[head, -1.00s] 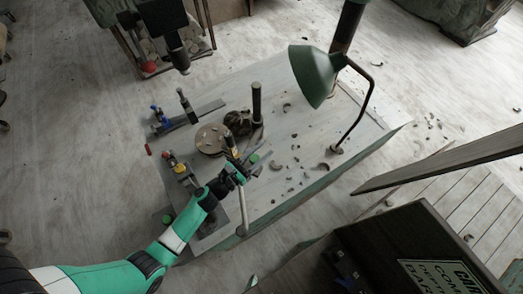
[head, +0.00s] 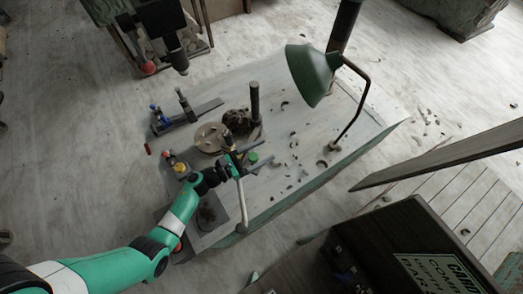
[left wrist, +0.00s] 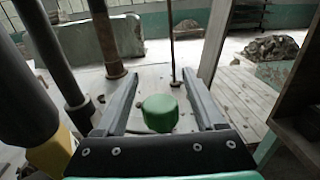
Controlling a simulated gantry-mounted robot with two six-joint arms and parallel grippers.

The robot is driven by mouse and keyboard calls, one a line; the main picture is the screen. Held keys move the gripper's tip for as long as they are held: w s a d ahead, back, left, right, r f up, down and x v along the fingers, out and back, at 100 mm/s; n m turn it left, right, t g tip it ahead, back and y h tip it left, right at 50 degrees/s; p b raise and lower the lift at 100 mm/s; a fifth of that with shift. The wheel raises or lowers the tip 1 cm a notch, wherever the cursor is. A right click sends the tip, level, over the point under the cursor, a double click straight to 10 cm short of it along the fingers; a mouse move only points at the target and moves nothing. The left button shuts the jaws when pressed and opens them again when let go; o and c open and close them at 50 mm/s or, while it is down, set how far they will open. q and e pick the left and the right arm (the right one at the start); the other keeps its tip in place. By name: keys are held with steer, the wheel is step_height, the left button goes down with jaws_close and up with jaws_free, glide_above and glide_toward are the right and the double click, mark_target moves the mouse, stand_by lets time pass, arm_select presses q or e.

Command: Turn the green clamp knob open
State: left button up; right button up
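The green clamp knob (head: 253,157) stands near the middle of the grey work table. My left gripper (head: 255,154) reaches it from the left, with one dark finger on each side. In the left wrist view the round green knob (left wrist: 159,113) sits between the two grey fingers (left wrist: 163,100), with a visible gap on both sides. The left gripper is open and holds nothing. The knob's stem and base are hidden in the wrist view. My right gripper is not in view.
A green lamp (head: 314,72) on a bent metal stand overhangs the table (head: 285,185). A dark upright post (head: 255,103) and a round tan disc (head: 209,138) stand close to the gripper. A yellow block (head: 180,168) and blue-topped fixture (head: 158,115) lie left. Clay scraps dot the right side.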

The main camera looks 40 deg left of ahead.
arm_select(q)
steer(key=shift+s, duration=0.1)
stand_by(0.3)
steer(key=v, duration=1.1)
steer(key=shift+s, duration=0.2)
steer(key=shift+a, duration=0.1)
